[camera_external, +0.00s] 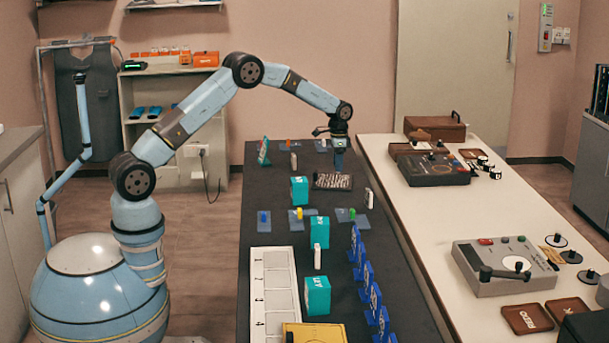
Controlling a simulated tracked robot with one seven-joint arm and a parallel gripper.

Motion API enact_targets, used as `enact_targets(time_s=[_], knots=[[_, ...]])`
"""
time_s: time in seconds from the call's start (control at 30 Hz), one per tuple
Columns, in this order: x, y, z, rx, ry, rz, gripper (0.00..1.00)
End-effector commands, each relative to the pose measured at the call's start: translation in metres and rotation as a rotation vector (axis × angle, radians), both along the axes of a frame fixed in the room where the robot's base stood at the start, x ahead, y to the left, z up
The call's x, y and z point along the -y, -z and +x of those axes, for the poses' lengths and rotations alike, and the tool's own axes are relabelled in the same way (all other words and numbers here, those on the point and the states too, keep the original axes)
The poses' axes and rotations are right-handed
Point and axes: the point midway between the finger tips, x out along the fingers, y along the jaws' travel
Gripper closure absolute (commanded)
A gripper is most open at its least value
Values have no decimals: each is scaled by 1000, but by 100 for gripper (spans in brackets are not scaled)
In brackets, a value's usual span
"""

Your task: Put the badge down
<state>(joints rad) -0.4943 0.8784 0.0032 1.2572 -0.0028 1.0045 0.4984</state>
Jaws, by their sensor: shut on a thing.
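My gripper (338,149) points down over the far right part of the dark table (215,285). It is shut on a small blue piece (339,162), which I take to be the badge; its face and details are too small to read. The blue piece hangs just above or at a black-and-white striped pad (331,182). I cannot tell whether it touches the pad or the table.
Teal boxes (317,296), small upright pieces on blue plates (300,214) and a row of blue stands (366,284) occupy the dark table. A white numbered tray (272,255) lies at the near left. A pale bench (430,238) with devices stands to the right.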

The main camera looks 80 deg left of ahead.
Motion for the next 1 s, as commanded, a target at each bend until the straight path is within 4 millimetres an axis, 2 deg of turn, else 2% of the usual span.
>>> enact_targets(time_s=[0.1, 0.2, 0.53, 0.57, 0.8, 1.0], knots=[[1, 18, -1, -4, 0, -2, 81], [1, 27, -1, -2, 0, -1, 81], [1, 30, -1, -2, 0, -1, 81], [1, 30, -1, -2, 0, -1, 50], [1, 29, -1, -2, 0, -1, 27], [1, 29, -1, -2, 0, -1, 26]])
